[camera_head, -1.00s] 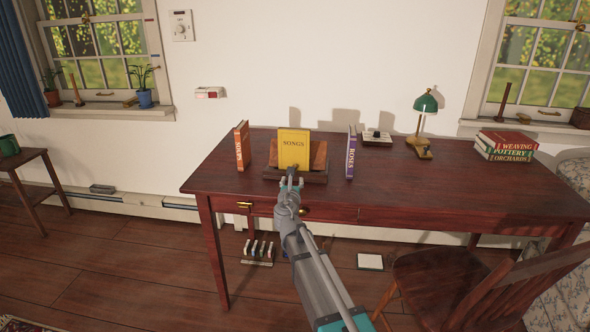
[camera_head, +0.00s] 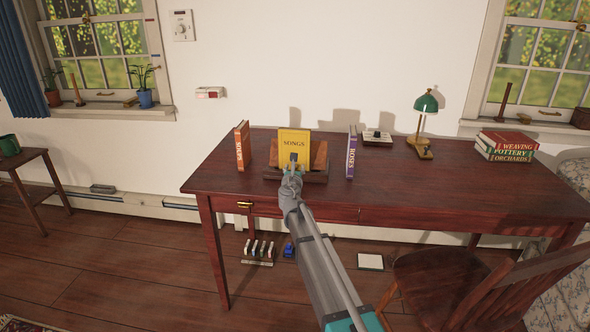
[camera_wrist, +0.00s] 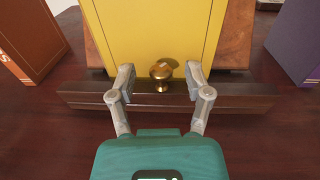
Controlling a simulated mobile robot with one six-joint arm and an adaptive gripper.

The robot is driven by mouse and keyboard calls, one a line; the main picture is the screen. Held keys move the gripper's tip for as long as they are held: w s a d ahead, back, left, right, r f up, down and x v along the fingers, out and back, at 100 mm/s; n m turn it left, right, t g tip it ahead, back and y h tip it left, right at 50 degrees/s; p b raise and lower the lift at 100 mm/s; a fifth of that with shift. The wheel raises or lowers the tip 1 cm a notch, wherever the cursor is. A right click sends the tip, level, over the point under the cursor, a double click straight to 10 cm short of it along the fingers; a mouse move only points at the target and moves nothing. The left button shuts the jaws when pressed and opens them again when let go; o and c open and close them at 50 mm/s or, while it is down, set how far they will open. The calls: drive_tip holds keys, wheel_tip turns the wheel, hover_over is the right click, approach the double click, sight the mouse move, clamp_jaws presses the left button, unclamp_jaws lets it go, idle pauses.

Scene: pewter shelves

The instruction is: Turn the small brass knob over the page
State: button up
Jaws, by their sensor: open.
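A small brass knob (camera_wrist: 161,71) shows in the wrist view in front of the lower part of the yellow SONGS book (camera_wrist: 150,30). The book also shows in the head view (camera_head: 294,142), upright on a dark wooden bookrest (camera_head: 312,177). My gripper (camera_wrist: 161,82) is open, with one finger on each side of the knob. The fingers look apart from the knob. In the head view my gripper (camera_head: 293,160) is in front of the book and hides the knob. No page shows, only the book's cover.
An orange SOUPS book (camera_head: 242,146) stands left of the bookrest and a purple ROSES book (camera_head: 351,152) stands right of it. The desk (camera_head: 440,195) has a green lamp (camera_head: 426,104) and a book stack (camera_head: 504,146). A chair (camera_head: 455,285) is at front right.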

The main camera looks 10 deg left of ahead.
clamp_jaws()
drive_tip(key=shift+h, duration=0.4)
drive_tip(key=shift+w+a+m+g+h, duration=0.1)
drive_tip(key=shift+a+m+g+h, duration=0.05)
drive_tip(key=shift+m+h, duration=0.8)
drive_tip(key=shift+w+a+m+g+h, duration=0.15)
drive_tip(key=shift+m+h, duration=0.5)
drive_tip(key=shift+h, duration=0.5)
drive_tip(key=shift+s+m+g+h, duration=0.1)
drive_tip(key=shift+m+g+h, duration=0.6)
drive_tip(key=shift+m+h, duration=0.8)
drive_tip(key=shift+n+h, duration=0.3)
